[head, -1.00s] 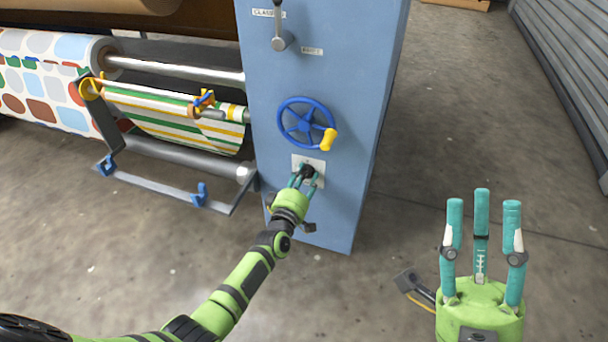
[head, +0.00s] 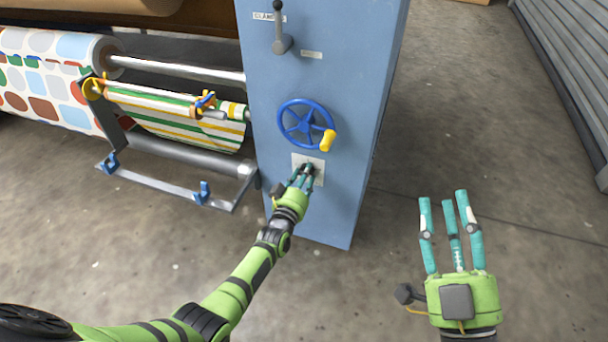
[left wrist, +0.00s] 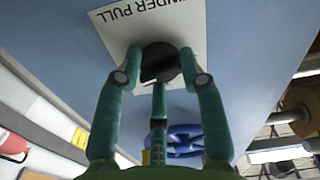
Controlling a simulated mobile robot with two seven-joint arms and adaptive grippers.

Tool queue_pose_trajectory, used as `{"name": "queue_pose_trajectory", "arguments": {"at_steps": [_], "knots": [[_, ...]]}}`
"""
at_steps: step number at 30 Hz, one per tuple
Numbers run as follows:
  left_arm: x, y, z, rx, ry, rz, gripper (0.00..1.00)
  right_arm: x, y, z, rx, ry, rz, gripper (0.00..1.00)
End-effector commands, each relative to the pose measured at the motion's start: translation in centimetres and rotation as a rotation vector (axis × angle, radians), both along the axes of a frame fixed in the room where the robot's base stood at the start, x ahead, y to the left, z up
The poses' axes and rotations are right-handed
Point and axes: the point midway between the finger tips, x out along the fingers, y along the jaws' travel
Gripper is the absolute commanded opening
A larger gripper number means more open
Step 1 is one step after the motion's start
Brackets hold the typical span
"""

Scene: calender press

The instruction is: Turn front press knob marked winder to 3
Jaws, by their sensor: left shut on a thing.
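The winder knob is a black round knob on a white plate (head: 318,164), low on the front of the blue press column. In the left wrist view the knob (left wrist: 160,62) sits on the plate (left wrist: 195,25), whose lettering reads "...NDER PULL" upside down. My left gripper (head: 307,170) is at the knob; its teal fingers (left wrist: 162,75) are closed around it from the sides. The knob's pointer and any number marks cannot be read, and the fingers hide much of it. My right gripper (head: 447,197) is open and empty, above the floor to the right.
A blue handwheel (head: 303,124) with a yellow handle (head: 327,140) is just above the knob. Higher up is a lever (head: 281,42) between small labels. Left of the column are a striped roll (head: 170,115) and a grey frame (head: 180,190).

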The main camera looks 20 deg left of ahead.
Motion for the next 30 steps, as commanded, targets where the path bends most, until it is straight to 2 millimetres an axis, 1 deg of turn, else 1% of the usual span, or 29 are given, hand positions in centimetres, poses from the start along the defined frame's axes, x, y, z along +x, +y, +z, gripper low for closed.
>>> {"name": "queue_pose_trajectory", "arguments": {"at_steps": [1, 8, 21, 22, 23, 24, 30], "knots": [[0.1, -0.47, 0.19, 0.018, -0.001, -0.007, 0.07, 0.13, -0.06, -0.21, -0.004, 0.013, -0.003, 0.39], [0.09, -0.4, 0.1, 0.071, -0.003, -0.006, 0.07, 0.45, -0.2, -0.88, -0.013, 0.048, -0.009, 0.39], [0.05, -0.34, 0.0, 0.082, -0.002, -0.005, 0.07, 0.5, -0.24, -0.99, -0.016, 0.053, -0.011, 0.39], [0.05, -0.34, 0.0, 0.082, -0.002, -0.005, 0.43, 0.5, -0.24, -0.99, -0.016, 0.053, -0.011, 0.39], [0.05, -0.33, 0.0, 0.082, -0.002, -0.005, 0.55, 0.5, -0.24, -0.98, -0.015, 0.052, -0.011, 0.39], [0.04, -0.31, -0.02, 0.082, -0.002, -0.005, 0.63, 0.5, -0.24, -0.98, -0.015, 0.052, -0.011, 0.39], [0.01, -0.12, -0.04, 0.081, -0.001, -0.002, 0.63, 0.5, -0.25, -0.97, -0.015, 0.052, -0.011, 0.39]]}}
